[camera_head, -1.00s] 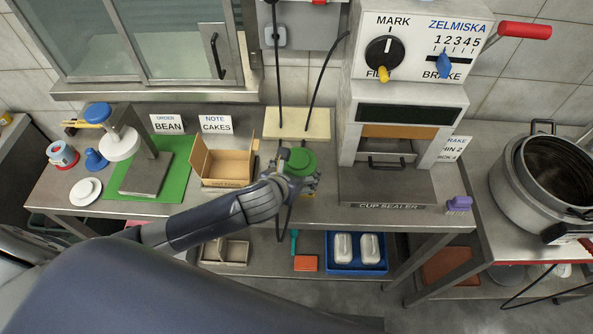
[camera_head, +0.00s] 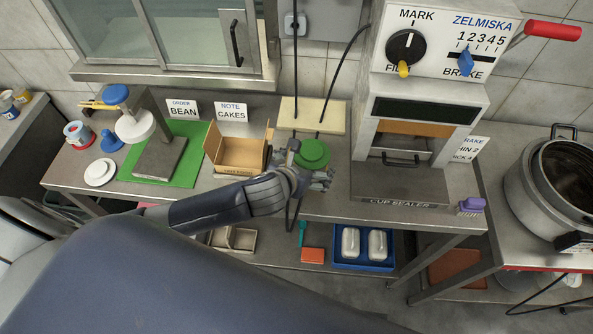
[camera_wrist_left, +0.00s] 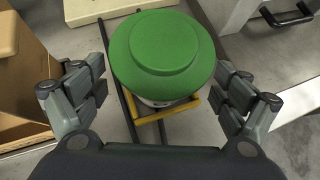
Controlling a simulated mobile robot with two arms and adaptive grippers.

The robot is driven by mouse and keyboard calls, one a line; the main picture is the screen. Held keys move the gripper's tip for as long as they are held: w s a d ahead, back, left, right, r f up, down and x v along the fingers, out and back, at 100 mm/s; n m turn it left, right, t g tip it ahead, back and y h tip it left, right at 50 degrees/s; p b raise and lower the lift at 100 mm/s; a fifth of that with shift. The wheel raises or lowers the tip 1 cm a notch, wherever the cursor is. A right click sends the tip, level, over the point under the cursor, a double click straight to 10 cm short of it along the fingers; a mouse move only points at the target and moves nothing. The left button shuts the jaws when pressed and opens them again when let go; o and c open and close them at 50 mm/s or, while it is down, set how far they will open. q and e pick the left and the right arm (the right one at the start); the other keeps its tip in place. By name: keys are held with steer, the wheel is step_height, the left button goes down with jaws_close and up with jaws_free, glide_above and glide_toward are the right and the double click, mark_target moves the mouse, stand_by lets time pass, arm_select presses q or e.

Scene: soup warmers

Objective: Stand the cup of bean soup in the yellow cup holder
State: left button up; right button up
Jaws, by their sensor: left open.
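The yellow cup holder (camera_wrist_left: 172,115) shows as a thin angled frame at the cup's near and right sides. The cup appears to be within it, but the lid hides how it sits. My left gripper (camera_head: 312,178) is open just in front of the cup, its fingers (camera_wrist_left: 160,92) apart on either side. My right gripper is out of view.
The cup sealer (camera_head: 405,185) stands to the right and an open cardboard box (camera_head: 240,168) to the left. Beyond the box are a green mat (camera_head: 195,170) and a stand. Signs read "ORDER BEAN" (camera_head: 183,110) and "NOTE CAKES" (camera_head: 231,112). Cables hang behind the cup.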

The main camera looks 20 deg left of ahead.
arm_select(q)
steer(key=v, duration=0.9)
steer(key=shift+s+r, duration=0.25)
steer(key=shift+s, duration=0.05)
